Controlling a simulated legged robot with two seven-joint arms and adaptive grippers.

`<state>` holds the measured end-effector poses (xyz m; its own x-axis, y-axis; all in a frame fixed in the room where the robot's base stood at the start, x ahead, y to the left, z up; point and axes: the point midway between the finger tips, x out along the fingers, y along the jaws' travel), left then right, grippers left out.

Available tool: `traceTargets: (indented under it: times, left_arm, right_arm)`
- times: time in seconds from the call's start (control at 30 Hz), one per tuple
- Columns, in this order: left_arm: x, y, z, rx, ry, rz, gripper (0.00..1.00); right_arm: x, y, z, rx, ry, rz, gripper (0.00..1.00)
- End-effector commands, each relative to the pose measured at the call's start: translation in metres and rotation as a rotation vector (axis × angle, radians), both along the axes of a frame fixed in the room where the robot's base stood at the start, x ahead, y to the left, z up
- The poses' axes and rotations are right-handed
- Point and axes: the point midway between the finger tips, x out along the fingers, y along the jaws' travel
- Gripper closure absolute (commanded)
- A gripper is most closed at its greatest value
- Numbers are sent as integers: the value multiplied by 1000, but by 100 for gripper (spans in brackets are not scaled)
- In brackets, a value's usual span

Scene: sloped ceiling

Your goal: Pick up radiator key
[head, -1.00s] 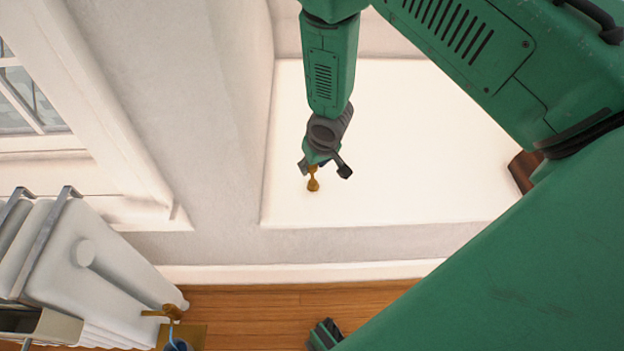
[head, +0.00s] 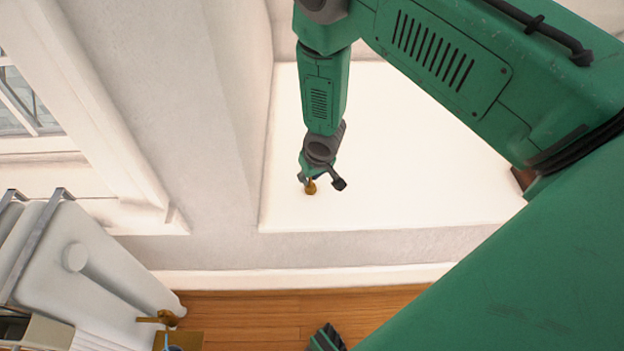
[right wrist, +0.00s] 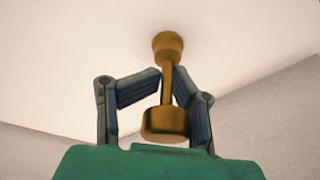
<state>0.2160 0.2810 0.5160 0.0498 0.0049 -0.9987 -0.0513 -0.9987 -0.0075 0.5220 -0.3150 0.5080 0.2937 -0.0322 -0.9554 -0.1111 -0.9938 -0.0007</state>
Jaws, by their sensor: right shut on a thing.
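The radiator key (head: 310,188) is a small brass piece on the white ledge (head: 400,170). In the right wrist view the key (right wrist: 166,84) has a thin stem between a round brass end near the white surface and a wider, cup-like end near my palm. My right gripper (head: 314,180) is over the ledge, and its fingers (right wrist: 168,88) are shut on the key's stem. In the head view my fingers partly cover the key. I cannot tell whether the key touches the ledge.
A white radiator (head: 100,265) stands at lower left, with a brass valve (head: 165,318) at its end. A window (head: 25,100) is at upper left. A grey wall (head: 195,90) borders the ledge. Wooden floor (head: 250,310) shows below.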

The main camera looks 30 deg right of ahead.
Motion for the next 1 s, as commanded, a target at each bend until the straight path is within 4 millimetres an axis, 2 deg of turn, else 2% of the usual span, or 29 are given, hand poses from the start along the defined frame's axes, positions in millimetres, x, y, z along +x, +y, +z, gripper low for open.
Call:
traceTargets:
  times: [0.17,0.5,0.6,0.73,1.0]
  left_arm:
    - [0,0,4,0,0,0,60]
    - [0,0,28,0,0,0,60]
    - [0,0,32,0,0,0,60]
    - [0,0,35,0,0,0,60]
    - [0,0,34,0,0,0,60]
  right_arm:
    - [0,-1,9,-2,0,-2,100]
    - [0,-1,76,0,-2,-2,100]
    - [0,-1,89,0,-1,-1,100]
    - [0,-1,99,-1,0,-1,100]
    - [0,-1,100,-1,1,0,100]
